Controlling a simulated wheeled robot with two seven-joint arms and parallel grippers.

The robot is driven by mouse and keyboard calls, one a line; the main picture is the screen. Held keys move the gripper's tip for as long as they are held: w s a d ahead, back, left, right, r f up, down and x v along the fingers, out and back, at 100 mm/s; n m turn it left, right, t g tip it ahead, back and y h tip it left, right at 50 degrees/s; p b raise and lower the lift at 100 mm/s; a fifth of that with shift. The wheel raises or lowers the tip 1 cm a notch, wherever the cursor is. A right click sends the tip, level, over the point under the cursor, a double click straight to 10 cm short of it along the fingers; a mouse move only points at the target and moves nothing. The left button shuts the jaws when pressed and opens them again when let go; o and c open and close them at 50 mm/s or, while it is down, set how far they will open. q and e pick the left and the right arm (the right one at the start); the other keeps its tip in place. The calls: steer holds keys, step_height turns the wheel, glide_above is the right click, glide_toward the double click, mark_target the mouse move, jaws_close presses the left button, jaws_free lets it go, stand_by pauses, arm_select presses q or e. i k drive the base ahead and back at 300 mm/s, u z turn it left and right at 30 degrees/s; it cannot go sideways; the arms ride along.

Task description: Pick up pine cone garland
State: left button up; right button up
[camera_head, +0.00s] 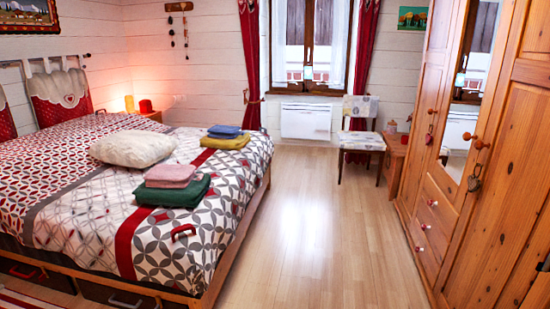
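A short brown hanging string (171,31) and a second one (185,30) hang on the white plank wall at the back left, below a small wooden piece (179,7). They look like the pine cone garland, but they are too small to tell for sure. They are well beyond the bed, above the far bedside corner. Neither of my grippers shows in the view.
A bed (90,200) fills the left, with a cream pillow (134,148) and folded towels (172,190) on it. A wooden wardrobe (480,190) lines the right. A chair (360,140) stands near the window. Bare floor (315,235) lies between bed and wardrobe.

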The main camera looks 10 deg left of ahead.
mark_target(170, 19)
steer(key=i, duration=9.05)
steer(key=u, duration=1.95)
steer(key=i, duration=0.7)
steer(key=u, duration=0.9)
steer(key=i, duration=2.1)
